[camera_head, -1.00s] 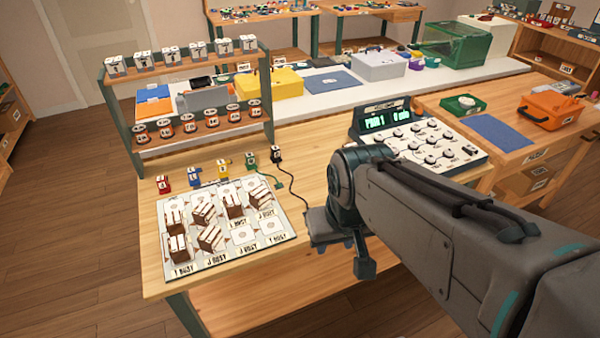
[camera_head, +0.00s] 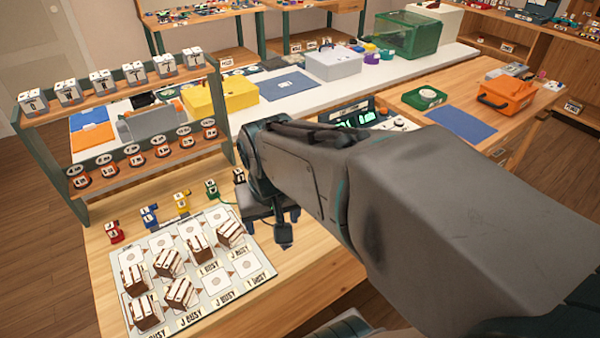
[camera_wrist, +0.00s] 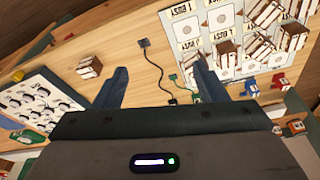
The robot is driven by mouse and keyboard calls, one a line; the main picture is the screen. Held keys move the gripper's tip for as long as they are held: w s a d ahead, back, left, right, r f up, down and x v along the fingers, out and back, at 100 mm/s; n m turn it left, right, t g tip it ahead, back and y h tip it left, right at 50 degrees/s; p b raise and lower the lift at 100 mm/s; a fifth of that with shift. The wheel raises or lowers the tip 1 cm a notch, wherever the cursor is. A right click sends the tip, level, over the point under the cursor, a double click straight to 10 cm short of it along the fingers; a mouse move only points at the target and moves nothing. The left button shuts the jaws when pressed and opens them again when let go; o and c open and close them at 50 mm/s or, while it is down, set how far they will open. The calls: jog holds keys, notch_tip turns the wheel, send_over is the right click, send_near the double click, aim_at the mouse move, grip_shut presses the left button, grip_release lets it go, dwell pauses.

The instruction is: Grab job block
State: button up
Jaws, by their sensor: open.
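Several brown-and-white striped job blocks (camera_head: 200,250) stand on the printed board (camera_head: 253,290) at the lower left of the head view. Some also show at the upper right of the wrist view (camera_wrist: 262,12). One brown-and-white block (camera_wrist: 88,66) lies alone on bare wood, just left of my gripper's left finger in the wrist view. It is hidden behind my arm in the head view. My gripper (camera_wrist: 160,68) is open and empty above the table, with bare wood and a black cable between its fingers. In the head view my arm mostly hides it.
The keypad console (camera_wrist: 38,105) is left of my gripper in the wrist view. Small red, blue, yellow and green pieces (camera_head: 150,215) line the board's back edge. A two-tier rack (camera_head: 130,130) stands behind. Loose cables (camera_wrist: 158,72) lie on the table.

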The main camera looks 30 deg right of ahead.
jog(key=w+d+f+m+g+p, duration=0.1)
jog(key=w+d+f+m, duration=0.2)
jog(key=d+m, duration=0.35)
jog(key=w+d+f+m+g+p, duration=0.1)
jog(key=w+d+f+m, duration=0.25)
jog(key=d, duration=0.65)
jog(key=w+d+f+m+g+p, duration=0.1)
jog(key=w+d+f+m, duration=0.1)
jog(key=w+d+m, duration=0.35)
jog(key=shift+y, duration=0.3)
jog(key=f, duration=0.2)
jog(key=s+d+f, duration=0.1)
jog(key=f, duration=0.2)
jog(key=d+f, duration=0.1)
jog(key=f, duration=0.1)
jog(key=shift+s+d+f, duration=0.25)
jog(key=shift+s, duration=0.15)
jog(key=shift+w+a+f+p, duration=0.1)
jog(key=shift+f+p, duration=0.3)
jog(key=shift+f, duration=1)
jog(key=shift+w+a+f+p, duration=0.1)
jog(key=shift+f+p, duration=0.25)
jog(key=shift+f, duration=1)
jog(key=c, duration=1.1)
